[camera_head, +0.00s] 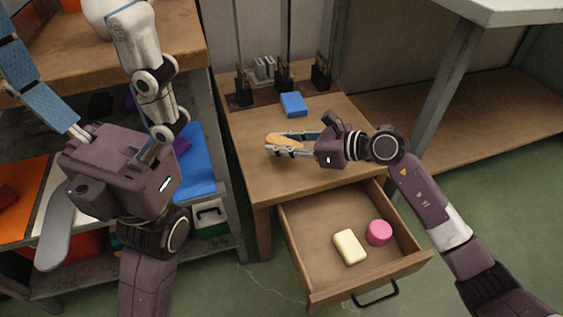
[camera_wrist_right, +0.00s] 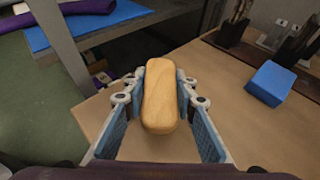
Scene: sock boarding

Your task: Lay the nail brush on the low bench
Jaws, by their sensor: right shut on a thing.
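The nail brush, a tan, rounded wooden-looking block (camera_head: 286,139), is between the fingers of my right gripper (camera_head: 288,143), over the top of the low wooden bench (camera_head: 270,172). The right wrist view shows the brush (camera_wrist_right: 160,95) lengthwise between the blue finger pads, with the fingers shut on it. Its bristles are not visible. I cannot tell whether its underside touches the bench top. My left gripper (camera_head: 68,38) is large and close at the left, its fingers spread wide with nothing between them.
A blue block (camera_head: 293,104) lies on the bench behind the brush, before a dark rack (camera_head: 272,91). The open drawer (camera_head: 315,262) holds a cream bar (camera_head: 349,247) and a pink round thing (camera_head: 379,232). Shelving stands left. The bench's front top is clear.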

